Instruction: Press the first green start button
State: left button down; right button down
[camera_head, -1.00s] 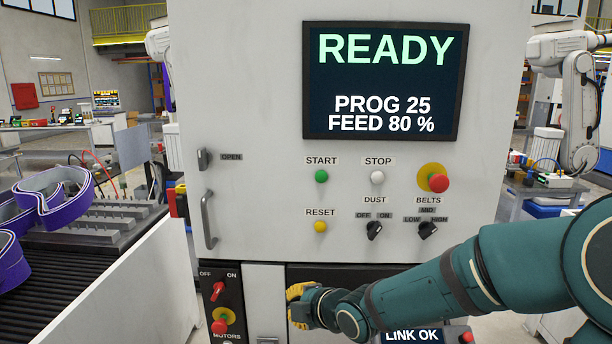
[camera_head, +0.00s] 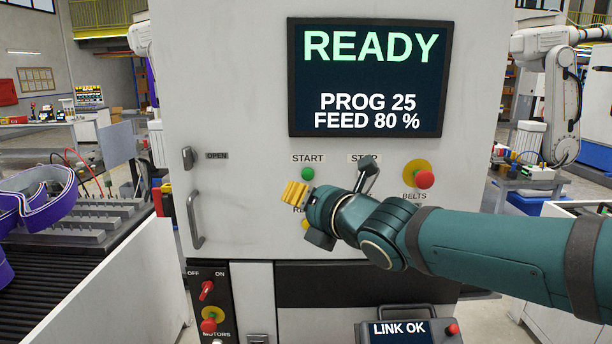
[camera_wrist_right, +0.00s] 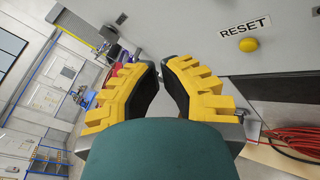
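The green START button (camera_head: 307,173) is on the white machine front, under its START label, and is uncovered in the head view. My right gripper (camera_head: 295,193), with yellow fingers, is just below and slightly left of it in the picture. Whether the fingers touch the panel cannot be told. In the right wrist view the two fingertips (camera_wrist_right: 159,66) are almost together, with nothing held between them. The green button does not show there. My left gripper is not in view.
The screen (camera_head: 371,78) reads READY. My right arm partly covers the STOP area and the yellow RESET button (camera_wrist_right: 250,44). A red button on a yellow disc (camera_head: 424,180) is at the right. A door handle (camera_head: 195,219) is at the left.

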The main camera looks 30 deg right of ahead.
jog(key=shift+w, duration=0.1)
jog(key=p, duration=0.3)
send_near(286, 174)
jog(key=w+a, duration=0.2)
jog(key=shift+w+d+f, duration=0.1)
jog(key=shift+w+d, duration=0.2)
jog(key=shift+w, duration=0.2)
jog(key=shift+w+d+f, duration=0.15)
jog(key=shift+w+d, duration=0.15)
jog(key=shift+w, duration=0.15)
dwell(0.7)
jog(key=shift+w+d, duration=0.2)
jog(key=shift+w, duration=0.1)
